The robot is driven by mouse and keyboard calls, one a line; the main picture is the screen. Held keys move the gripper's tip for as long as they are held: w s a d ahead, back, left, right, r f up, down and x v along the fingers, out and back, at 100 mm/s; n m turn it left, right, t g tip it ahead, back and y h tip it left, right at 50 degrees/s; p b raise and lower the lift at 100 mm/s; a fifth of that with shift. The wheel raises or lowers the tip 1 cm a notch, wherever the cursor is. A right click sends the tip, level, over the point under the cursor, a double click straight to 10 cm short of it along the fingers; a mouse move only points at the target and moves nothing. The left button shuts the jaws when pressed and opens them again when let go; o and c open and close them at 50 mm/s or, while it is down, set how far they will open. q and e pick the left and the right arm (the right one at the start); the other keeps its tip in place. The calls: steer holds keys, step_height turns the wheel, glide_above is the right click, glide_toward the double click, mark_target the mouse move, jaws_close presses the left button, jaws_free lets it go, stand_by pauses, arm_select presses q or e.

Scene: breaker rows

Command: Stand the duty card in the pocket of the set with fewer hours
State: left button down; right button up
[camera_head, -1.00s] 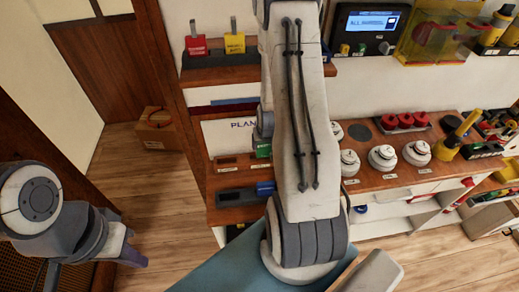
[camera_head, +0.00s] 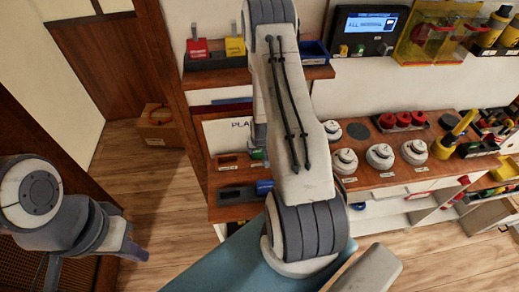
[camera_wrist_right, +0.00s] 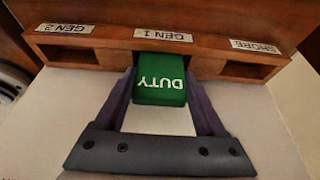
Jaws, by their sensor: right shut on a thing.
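My right gripper (camera_wrist_right: 160,105) is shut on the green duty card (camera_wrist_right: 162,82), whose word DUTY reads upside down in the right wrist view. The card's far end is at the middle pocket, under the GEN 1 label (camera_wrist_right: 162,35); I cannot tell whether it is inside. The GEN 2 pocket (camera_wrist_right: 68,53) on the left and the SHORE pocket (camera_wrist_right: 248,70) on the right look empty. In the head view my right arm hides its gripper, with a bit of green (camera_head: 257,154) beside it. My left gripper (camera_head: 132,250) hangs over the floor at lower left, its jaws unclear.
A wall display (camera_head: 370,24) has text too small to read. Red and yellow tags (camera_head: 197,48) stand in a dark rack on the shelf. White round knobs (camera_head: 380,156) line the wooden bench to the right. A cardboard box (camera_head: 158,130) sits on the floor.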

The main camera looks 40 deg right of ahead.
steer(key=o, duration=1.3)
steer(key=shift+f, duration=0.1)
steer(key=shift+o, duration=0.2)
steer(key=b+v, duration=0.2)
steer(key=v, duration=1)
steer(key=a+r+n+y, duration=0.1)
steer(key=a+r+n, duration=0.25)
steer(key=a, duration=0.65)
steer(key=a+r+n+y, duration=0.25)
steer(key=a+r, duration=0.25)
steer(key=a, duration=0.5)
steer(key=s+a+r+n+g, duration=0.2)
steer(key=s+a+r+n, duration=0.1)
steer(key=s, duration=0.5)
steer(key=s+a+r+n+g, duration=0.1)
steer(key=s+a+r+n, duration=0.3)
steer(key=s+a, duration=0.4)
steer(key=shift+s+a+r+n+g, duration=0.3)
steer(key=shift+s+r+g, duration=0.15)
steer(key=shift+s, duration=0.25)
steer(key=shift+f, duration=0.1)
